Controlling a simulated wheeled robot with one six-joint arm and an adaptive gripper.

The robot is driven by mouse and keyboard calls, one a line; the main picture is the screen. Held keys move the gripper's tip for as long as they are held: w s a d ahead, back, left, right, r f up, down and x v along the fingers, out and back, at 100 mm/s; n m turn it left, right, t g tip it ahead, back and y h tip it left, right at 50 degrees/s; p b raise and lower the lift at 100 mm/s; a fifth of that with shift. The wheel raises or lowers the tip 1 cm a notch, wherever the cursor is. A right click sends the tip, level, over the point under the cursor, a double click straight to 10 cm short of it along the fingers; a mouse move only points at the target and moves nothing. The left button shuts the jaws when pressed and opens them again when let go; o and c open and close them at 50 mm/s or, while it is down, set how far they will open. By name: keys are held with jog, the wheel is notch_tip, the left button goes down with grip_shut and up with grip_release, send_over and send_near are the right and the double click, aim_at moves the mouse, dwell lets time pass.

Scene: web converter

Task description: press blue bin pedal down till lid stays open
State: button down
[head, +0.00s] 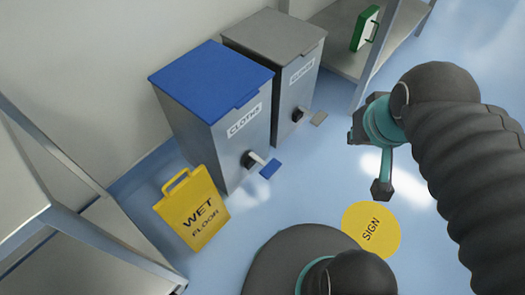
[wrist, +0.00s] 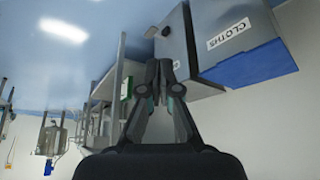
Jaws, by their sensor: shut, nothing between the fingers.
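The blue bin (head: 207,125) is a grey box labelled CLOTHS, with its blue lid (head: 211,75) lying shut on top. Its blue pedal (head: 271,168) sticks out low at the front, on a pale arm from a black block. In the wrist view the same bin (wrist: 226,38) shows upside down at upper right, with its blue lid (wrist: 252,67) below the label. My gripper (wrist: 158,68) is shut and empty. In the head view it hangs in front of the bins, right of the blue pedal and apart from it.
A grey-lidded bin (head: 273,37) with a grey pedal (head: 319,118) stands beside the blue one. A yellow WET FLOOR sign (head: 193,208) leans by the blue bin's left side. A yellow round SIGN marker (head: 371,230) lies on the floor. A shelf holds a green box (head: 365,28).

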jog(key=shift+d, duration=0.1)
jog(key=w+a+f+n+g, duration=0.1)
jog(key=w+a+f+n, duration=0.2)
jog(key=w+f+n, duration=0.3)
jog(key=w+a+f+n+g, duration=0.2)
jog(key=w+a+f+n, duration=0.15)
jog(key=w+n, duration=0.5)
jog(key=w+a+f+n+g, duration=0.1)
jog(key=w+a+f+n, duration=0.1)
jog(key=f+n, duration=0.2)
jog(key=w+a+f+n, duration=0.2)
jog(key=f+n, duration=0.3)
jog(key=f, duration=0.6)
jog(key=w+a+f+n+g, duration=0.1)
jog(key=w+a+f+n, duration=0.1)
jog(key=a+f+n, duration=0.2)
notch_tip(320, 180, down, 4)
jog(key=shift+w+a+r+n+g, duration=0.2)
jog(key=shift+w+n+g, duration=0.1)
jog(key=shift+n, duration=0.15)
jog(key=shift+f, duration=0.1)
